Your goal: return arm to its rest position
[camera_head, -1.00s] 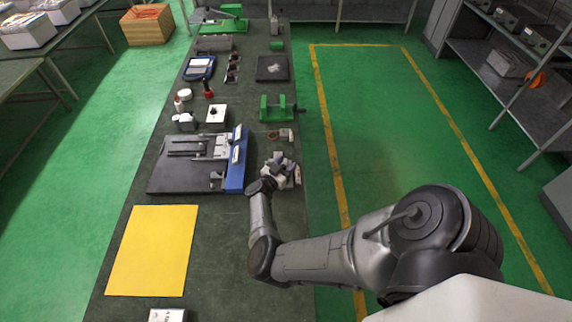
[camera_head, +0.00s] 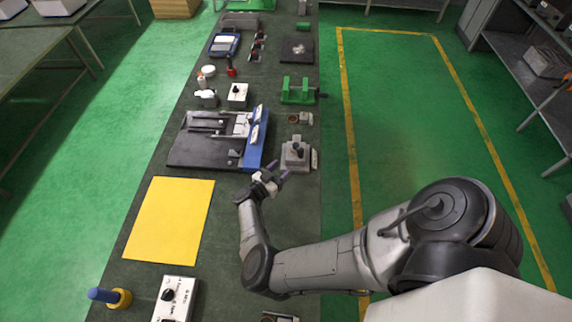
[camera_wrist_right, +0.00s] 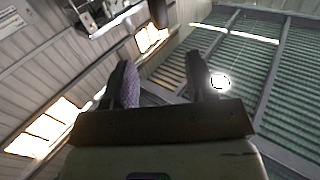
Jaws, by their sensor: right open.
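My right arm reaches in from the lower right of the head view. Its gripper (camera_head: 275,175) is above the workbench, just in front of a grey fixture (camera_head: 296,155) and near the front right corner of a black plate with a blue side bar (camera_head: 257,138). The gripper is open and tilted upward. In the right wrist view the two dark fingers (camera_wrist_right: 165,85) stand apart with nothing between them; behind them are the ceiling, bright windows and a lamp. My left gripper is not in view.
A yellow sheet (camera_head: 170,219) lies on the workbench at the left. Nearer stand a white control box (camera_head: 176,298) and a blue-handled tool in a yellow base (camera_head: 112,296). A green vise (camera_head: 298,91) is farther back. The bench between sheet and arm is clear.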

